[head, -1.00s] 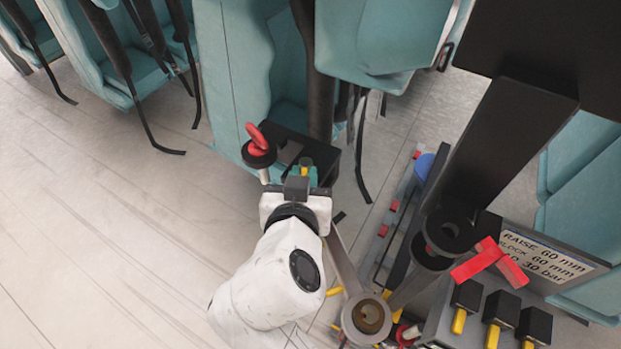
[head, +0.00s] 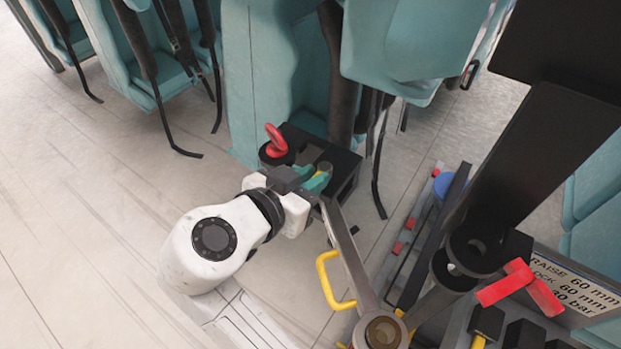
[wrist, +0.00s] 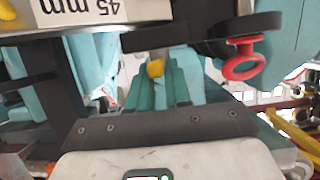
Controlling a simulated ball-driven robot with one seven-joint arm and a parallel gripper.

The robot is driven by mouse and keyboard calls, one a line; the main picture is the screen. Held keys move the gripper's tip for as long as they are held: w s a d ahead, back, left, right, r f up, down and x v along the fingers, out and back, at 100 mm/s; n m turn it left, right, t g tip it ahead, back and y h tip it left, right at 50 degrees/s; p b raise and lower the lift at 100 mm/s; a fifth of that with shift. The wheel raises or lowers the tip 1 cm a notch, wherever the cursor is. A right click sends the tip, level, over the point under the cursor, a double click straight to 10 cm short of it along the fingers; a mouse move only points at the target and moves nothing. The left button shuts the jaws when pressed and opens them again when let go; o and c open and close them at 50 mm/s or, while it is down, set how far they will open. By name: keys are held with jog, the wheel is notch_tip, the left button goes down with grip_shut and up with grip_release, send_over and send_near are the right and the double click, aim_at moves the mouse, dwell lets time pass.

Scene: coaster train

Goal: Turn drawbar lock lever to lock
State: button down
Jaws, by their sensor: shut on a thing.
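A small lever with a yellow tip (wrist: 156,68) stands between the teal fingers of my gripper (wrist: 158,85) in the wrist view. In the head view my gripper (head: 316,180) is at the black coupling box (head: 345,178) at the end of the grey drawbar (head: 350,255), coming in from the lower left. It is shut on the lever, whose dull yellow end (head: 324,167) shows just past the fingers. The lever's base and pivot are hidden by the fingers and box. A red ring pin (head: 275,142) stands just left of the fingers; it also shows in the wrist view (wrist: 243,60).
A yellow handle (head: 328,285) sticks out left of the drawbar. Teal seats (head: 280,70) with dark restraint bars stand behind the box. A red cross handle (head: 520,286) and a black post (head: 545,140) are at the right. The pale floor (head: 80,220) at left is clear.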

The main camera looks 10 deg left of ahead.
jog(key=c, duration=1.1)
grip_release()
jog(key=shift+c, duration=0.2)
jog(key=b+v, duration=0.2)
jog(key=v, duration=0.8)
jog(key=shift+s+a, duration=0.15)
jog(key=shift+s, duration=0.2)
jog(key=shift+r, duration=0.1)
